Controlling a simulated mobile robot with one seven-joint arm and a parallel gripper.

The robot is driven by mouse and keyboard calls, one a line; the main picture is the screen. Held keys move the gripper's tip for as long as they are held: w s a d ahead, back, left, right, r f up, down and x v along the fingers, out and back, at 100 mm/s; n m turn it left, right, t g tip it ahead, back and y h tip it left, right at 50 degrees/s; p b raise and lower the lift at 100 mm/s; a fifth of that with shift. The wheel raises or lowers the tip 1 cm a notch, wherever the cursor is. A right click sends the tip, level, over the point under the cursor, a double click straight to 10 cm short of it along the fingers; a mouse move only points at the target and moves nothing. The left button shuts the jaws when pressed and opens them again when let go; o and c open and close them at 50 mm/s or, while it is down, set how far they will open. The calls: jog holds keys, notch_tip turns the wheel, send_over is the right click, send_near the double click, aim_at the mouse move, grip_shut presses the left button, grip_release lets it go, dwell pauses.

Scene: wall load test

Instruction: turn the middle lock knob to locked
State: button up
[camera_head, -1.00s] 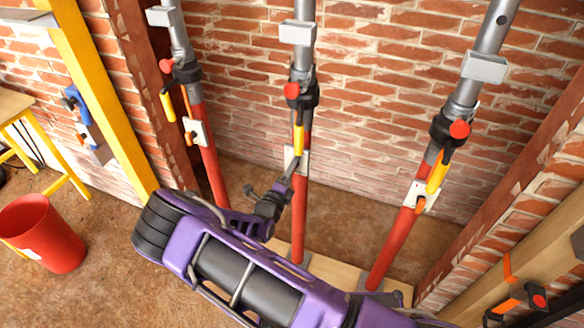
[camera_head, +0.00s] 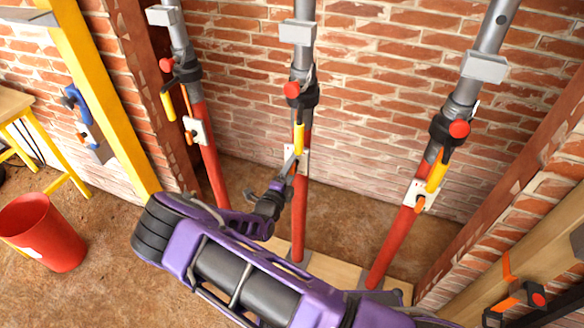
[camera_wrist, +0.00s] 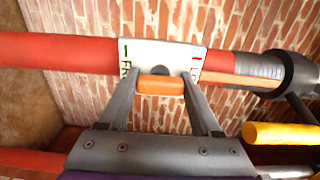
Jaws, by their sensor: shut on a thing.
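The middle prop (camera_head: 300,215) is a red tube with a grey upper tube, upright in the head view. Its white lock plate (camera_wrist: 155,55) has a green mark and green lettering at the left and a red mark and red lettering at the right, partly hidden by my fingers. The orange knob (camera_wrist: 160,86) sits in front of the plate between the marks, its long side across the wrist picture. My gripper (camera_wrist: 159,80) is shut on it, one finger at each end. In the head view my gripper (camera_head: 294,164) covers much of the plate.
Left (camera_head: 211,165) and right (camera_head: 392,245) props stand either side, each with plate and orange knob. A yellow handle (camera_wrist: 280,134) and black collar (camera_wrist: 297,75) are close by my gripper. A brick wall is behind; a red bucket (camera_head: 60,250) stands at the left.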

jog(key=o, duration=1.4)
jog(key=v, duration=1.7)
jog(key=shift+s, duration=0.25)
